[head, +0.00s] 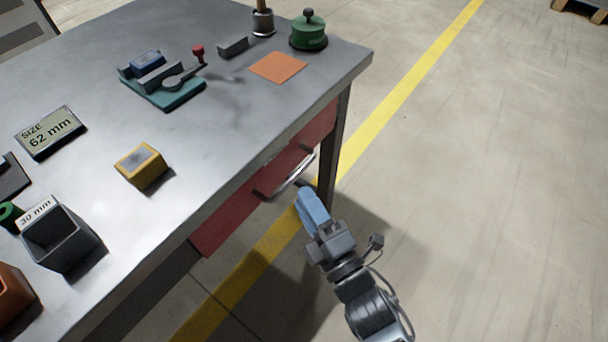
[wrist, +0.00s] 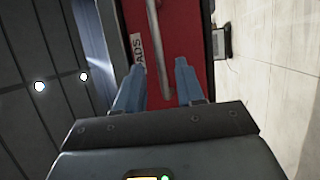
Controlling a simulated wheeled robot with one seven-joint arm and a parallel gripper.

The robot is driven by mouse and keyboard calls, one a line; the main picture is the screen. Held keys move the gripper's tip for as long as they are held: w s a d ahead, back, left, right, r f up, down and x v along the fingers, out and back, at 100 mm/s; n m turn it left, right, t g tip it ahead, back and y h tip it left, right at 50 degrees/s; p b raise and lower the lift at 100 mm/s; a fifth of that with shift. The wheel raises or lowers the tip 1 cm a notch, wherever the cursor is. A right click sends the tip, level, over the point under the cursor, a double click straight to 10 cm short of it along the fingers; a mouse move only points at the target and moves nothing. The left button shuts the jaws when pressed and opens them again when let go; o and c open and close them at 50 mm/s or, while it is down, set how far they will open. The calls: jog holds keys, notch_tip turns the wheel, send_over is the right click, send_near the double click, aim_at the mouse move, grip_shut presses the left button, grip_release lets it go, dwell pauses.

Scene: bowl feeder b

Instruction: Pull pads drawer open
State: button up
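The pads drawer is a red front (head: 232,215) below the edge of the metal table. It fills the middle of the wrist view (wrist: 195,22), with a white label (wrist: 137,48) reading "ADS", its start cut off. A silver bar handle (head: 289,178) stands out from the front; it also shows in the wrist view (wrist: 155,40). My gripper (head: 304,189) is just in front of the handle's near side. In the wrist view its two blue fingers (wrist: 160,68) are apart, with the bar between their lines. Contact cannot be told. The drawer looks shut.
The metal tabletop (head: 215,130) carries a yellow block (head: 140,163), a dark bin (head: 62,240), a teal fixture (head: 163,85), an orange square (head: 278,67) and a green knobbed weight (head: 309,32). The floor (head: 480,200) to the right is clear.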

aim_at(292, 178)
jog(key=x, duration=0.6)
grip_shut()
dwell(0.3)
